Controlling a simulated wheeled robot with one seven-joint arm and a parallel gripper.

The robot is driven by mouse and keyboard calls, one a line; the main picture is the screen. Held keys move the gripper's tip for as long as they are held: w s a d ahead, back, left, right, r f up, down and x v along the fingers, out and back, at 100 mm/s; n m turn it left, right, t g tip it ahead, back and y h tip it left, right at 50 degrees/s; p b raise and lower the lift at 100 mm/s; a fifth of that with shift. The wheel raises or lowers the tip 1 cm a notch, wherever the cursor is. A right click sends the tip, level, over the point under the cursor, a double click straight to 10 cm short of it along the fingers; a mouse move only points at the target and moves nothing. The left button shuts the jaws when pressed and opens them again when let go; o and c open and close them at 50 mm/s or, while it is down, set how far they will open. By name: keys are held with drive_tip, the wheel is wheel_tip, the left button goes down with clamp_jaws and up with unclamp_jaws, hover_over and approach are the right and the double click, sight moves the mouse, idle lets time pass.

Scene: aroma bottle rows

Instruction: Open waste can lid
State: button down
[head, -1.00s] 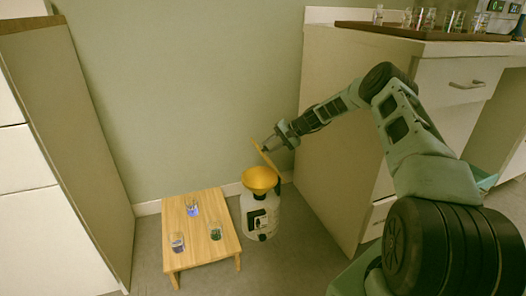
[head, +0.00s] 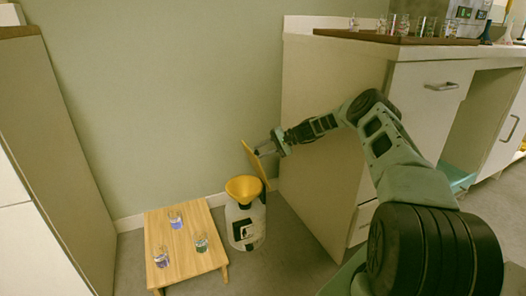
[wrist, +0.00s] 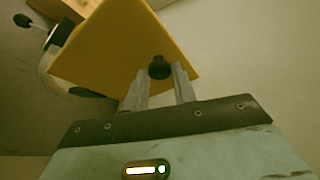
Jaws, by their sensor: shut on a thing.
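The waste can (head: 246,228) is a white jug with a dark label, standing on the floor with a yellow funnel (head: 243,187) in its top. Its yellow lid (head: 256,165) stands up steeply at the right side of the funnel, so the funnel's mouth is uncovered. My gripper (head: 267,147) is at the lid's upper part. In the wrist view the gripper (wrist: 160,82) is shut on the black knob (wrist: 159,68) of the yellow lid (wrist: 125,45). Part of the white can (wrist: 62,70) shows behind the lid at the upper left.
A low wooden stool (head: 187,243) with three small glasses stands left of the can. A white cabinet (head: 325,135) stands close at right, with a tray (head: 395,37) of glassware on top. A tall cabinet (head: 55,150) is at far left.

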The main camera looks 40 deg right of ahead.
drive_tip(key=c, duration=1.1)
unclamp_jaws()
drive_tip(key=shift+a, duration=0.15)
drive_tip(key=shift+c, duration=0.2)
wheel_tip(320, 180, up, 10)
drive_tip(key=p, duration=0.4)
